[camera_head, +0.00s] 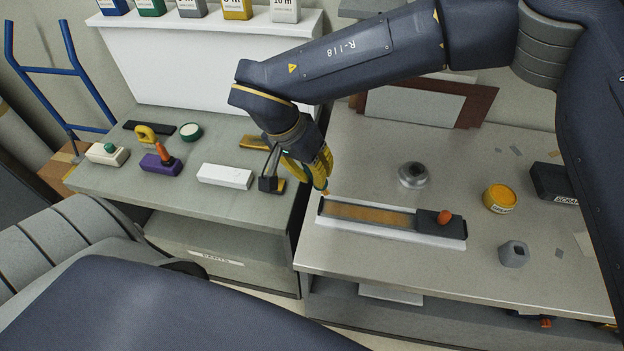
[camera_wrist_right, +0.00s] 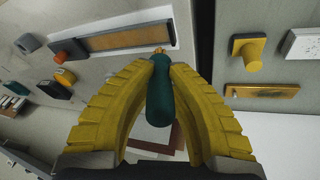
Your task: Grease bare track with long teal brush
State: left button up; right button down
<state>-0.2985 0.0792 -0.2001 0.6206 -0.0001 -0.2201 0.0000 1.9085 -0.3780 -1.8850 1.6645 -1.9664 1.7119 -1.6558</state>
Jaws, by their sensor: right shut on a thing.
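The track (camera_head: 372,215) is a white base with a long amber-brown strip and a dark block with an orange knob (camera_head: 445,217) at its right end. It also shows in the right wrist view (camera_wrist_right: 135,40). My right gripper (camera_head: 320,178) has yellow ribbed fingers, shut on the teal brush (camera_wrist_right: 160,100). The brush's orange-tan tip points toward the track, near its left end in the head view. I cannot tell whether the tip touches it. The fingers hide most of the brush in the head view. My left gripper is not in view.
On the right table stand a grey round weight (camera_head: 413,175), a yellow tin (camera_head: 499,198), a grey block (camera_head: 513,253) and a dark box (camera_head: 555,183). The left counter holds a white block (camera_head: 225,176) and a purple block (camera_head: 160,164). A gap separates the two surfaces.

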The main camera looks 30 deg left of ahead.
jog(key=shift+r, duration=1.25)
dwell(0.7)
